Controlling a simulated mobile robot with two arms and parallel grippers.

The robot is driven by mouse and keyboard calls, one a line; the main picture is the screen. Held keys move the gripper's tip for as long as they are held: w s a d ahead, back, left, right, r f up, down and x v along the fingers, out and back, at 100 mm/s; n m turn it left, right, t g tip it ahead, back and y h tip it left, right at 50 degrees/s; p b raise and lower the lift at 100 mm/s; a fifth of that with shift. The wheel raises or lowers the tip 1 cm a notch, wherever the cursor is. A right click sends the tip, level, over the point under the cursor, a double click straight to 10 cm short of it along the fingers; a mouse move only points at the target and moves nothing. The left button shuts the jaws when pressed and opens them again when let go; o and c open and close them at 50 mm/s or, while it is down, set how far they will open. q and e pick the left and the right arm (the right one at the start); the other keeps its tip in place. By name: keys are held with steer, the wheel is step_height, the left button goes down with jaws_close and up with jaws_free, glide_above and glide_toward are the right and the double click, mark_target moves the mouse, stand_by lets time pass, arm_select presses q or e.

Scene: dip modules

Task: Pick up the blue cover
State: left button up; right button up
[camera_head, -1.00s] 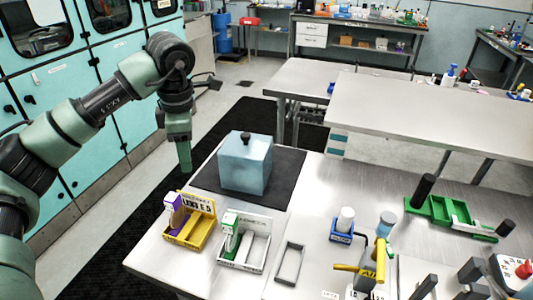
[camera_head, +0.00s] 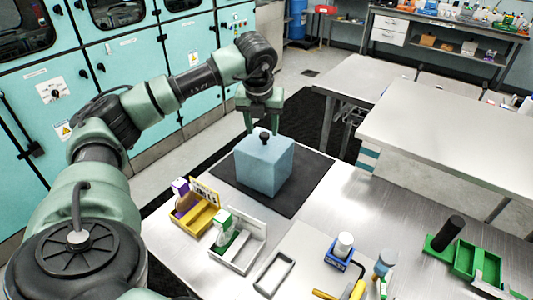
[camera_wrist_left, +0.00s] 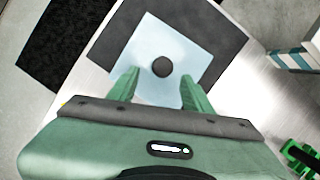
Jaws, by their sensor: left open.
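The blue cover (camera_head: 262,168) is a light blue box with a black knob on top. It stands upright on a dark mat (camera_head: 312,184) on the metal table. In the left wrist view the cover (camera_wrist_left: 180,52) is seen from above, its knob near the middle. My left gripper (camera_head: 264,130) is open and points down just above and behind the cover in the head view. In the left wrist view its two fingers (camera_wrist_left: 160,88) lie over the cover's near part, with the knob ahead of and between them. Nothing is between the fingers. My right gripper is not in view.
A yellow holder (camera_head: 198,218) and a white holder (camera_head: 240,252) with small boxes stand in front of the cover. A grey frame (camera_head: 273,272), a blue holder (camera_head: 342,255) and a green rack (camera_head: 465,258) stand to the right. The mat around the cover is clear.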

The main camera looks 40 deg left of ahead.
mark_target(264, 135)
arm_select(q)
steer(key=x, duration=0.2)
steer(key=p+x, duration=0.1)
steer(key=x, duration=0.1)
steer(key=shift+w+f, duration=0.1)
steer(key=shift+w, duration=0.15)
jaws_close()
stand_by(1.1)
